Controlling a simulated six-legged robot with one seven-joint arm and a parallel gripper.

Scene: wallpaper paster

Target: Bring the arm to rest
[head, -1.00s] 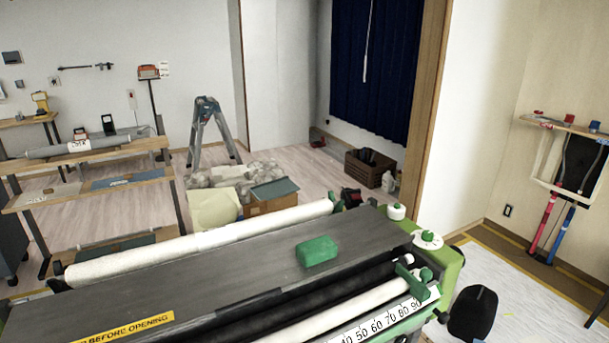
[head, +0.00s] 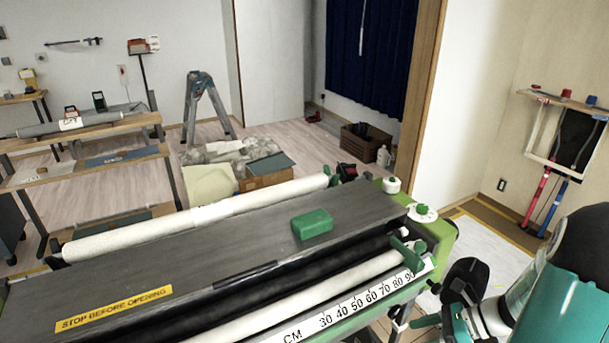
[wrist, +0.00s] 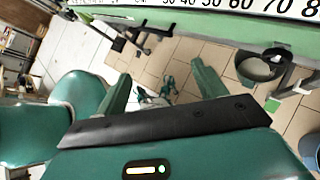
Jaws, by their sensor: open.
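My gripper (wrist: 162,82) shows in the wrist view with its two green fingers spread apart and nothing between them. Below it are floor tiles and small green and dark parts that I cannot make out. My teal and white arm (head: 545,300) is at the lower right of the head view, right of the pasting machine (head: 130,265). The machine's ruler edge (wrist: 235,8) crosses the top of the wrist view, apart from the fingers. In the head view I cannot make out the fingertips clearly.
A green block (head: 312,224) lies on the machine's grey top. White rollers (head: 200,217) run along it. A stepladder (head: 205,105), a crate (head: 365,145) and a workbench (head: 80,165) stand behind. A rack with colored poles (head: 545,200) is at the right wall.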

